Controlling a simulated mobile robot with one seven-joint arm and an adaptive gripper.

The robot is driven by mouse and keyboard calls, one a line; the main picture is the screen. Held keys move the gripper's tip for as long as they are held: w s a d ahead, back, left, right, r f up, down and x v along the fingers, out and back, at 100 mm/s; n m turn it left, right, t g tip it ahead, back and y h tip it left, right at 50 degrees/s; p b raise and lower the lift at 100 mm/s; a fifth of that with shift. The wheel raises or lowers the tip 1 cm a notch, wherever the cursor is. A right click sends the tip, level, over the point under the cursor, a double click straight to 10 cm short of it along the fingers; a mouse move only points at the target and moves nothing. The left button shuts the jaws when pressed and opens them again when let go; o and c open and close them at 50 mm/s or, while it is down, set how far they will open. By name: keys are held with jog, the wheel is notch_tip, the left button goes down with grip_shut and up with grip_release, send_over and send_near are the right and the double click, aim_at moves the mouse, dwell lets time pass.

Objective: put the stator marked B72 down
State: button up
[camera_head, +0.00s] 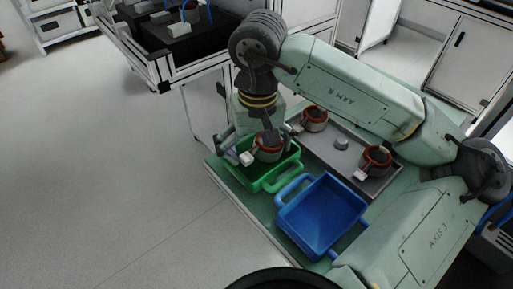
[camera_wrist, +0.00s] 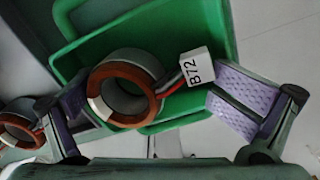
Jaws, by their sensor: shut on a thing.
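The stator marked B72 (camera_wrist: 143,112) is an orange-brown and grey ring with red and dark wires and a white block bearing the label. My gripper (camera_wrist: 155,100) is shut on it, with purple-padded fingers on either side. In the head view the stator (camera_head: 267,152) hangs under my gripper (camera_head: 262,143), over the green bin (camera_head: 276,184). The green bin also shows behind the stator in the wrist view (camera_wrist: 215,28). I cannot tell how far the stator is above the bin's floor.
An empty blue bin (camera_head: 348,193) stands right of the green one on the green table. Behind it, a grey tray (camera_head: 325,158) holds one stator (camera_head: 314,117) at its far end, another (camera_head: 375,158) at its near end, and a small grey part (camera_head: 341,143) between.

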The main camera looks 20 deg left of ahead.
aim_at(258, 142)
jog(key=shift+d+r+p, duration=0.1)
jog(key=shift+d+p, duration=0.1)
jog(key=shift+p, duration=0.35)
jog(key=shift+w+r, duration=0.1)
jog(key=shift+r, duration=0.15)
notch_tip(258, 142, up, 10)
jog(key=shift+r+b, duration=0.25)
jog(key=shift+b, duration=0.35)
jog(key=shift+a+r, duration=0.1)
jog(key=shift+r, duration=0.45)
jog(key=shift+a, duration=0.1)
